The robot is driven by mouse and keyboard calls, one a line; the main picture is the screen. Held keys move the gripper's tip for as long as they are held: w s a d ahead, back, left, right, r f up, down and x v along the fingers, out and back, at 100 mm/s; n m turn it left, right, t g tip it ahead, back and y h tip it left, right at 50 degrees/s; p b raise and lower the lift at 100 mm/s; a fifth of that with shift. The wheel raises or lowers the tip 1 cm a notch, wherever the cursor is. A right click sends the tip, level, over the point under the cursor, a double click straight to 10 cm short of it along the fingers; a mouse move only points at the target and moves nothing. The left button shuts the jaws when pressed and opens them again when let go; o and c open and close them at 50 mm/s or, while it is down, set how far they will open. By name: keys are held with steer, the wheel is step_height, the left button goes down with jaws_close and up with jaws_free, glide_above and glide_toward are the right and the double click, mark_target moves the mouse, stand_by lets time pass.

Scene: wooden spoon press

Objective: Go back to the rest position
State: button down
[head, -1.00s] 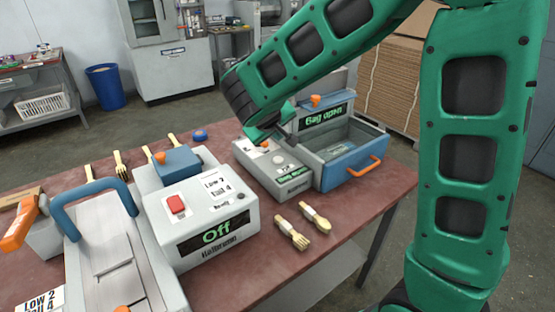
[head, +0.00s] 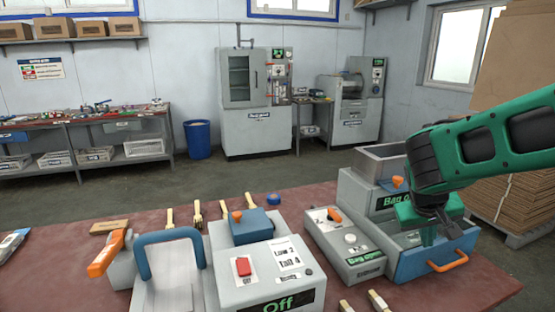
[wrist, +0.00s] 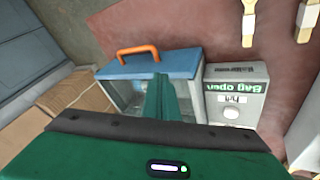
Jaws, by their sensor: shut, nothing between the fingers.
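My gripper (head: 428,238) is at the right in the head view, above the grey bin with the blue front (head: 440,252) and orange handle. Its green fingers also show in the wrist view (wrist: 163,92), shut and empty, pointing down over the blue-fronted drawer (wrist: 140,68). Whether the fingertips reach below the drawer's rim I cannot tell. The grey control box (head: 345,245) with an orange switch and a round button stands left of the drawer. Its display reads "Bag open" in the wrist view (wrist: 233,88).
The grey machine reading "Off" (head: 265,280) and the press with a blue handle (head: 170,260) stand on the red table (head: 480,280). Wooden spoons and forks (head: 378,300) lie near the front. Stacked cardboard (head: 515,195) stands behind on the right.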

steer(key=s+d+m+g+y, duration=0.1)
steer(key=s+m+g+y, duration=0.1)
steer(key=s, duration=1)
steer(key=s+d+f+m+g+y, duration=0.1)
steer(key=s+d+m+y, duration=0.1)
steer(key=s, duration=1.1)
steer(key=shift+s+d+f+m+g+y, duration=0.15)
steer(key=shift+s+d+m+g+y, duration=0.2)
steer(key=shift+m, duration=0.25)
steer(key=shift+w+a, duration=0.1)
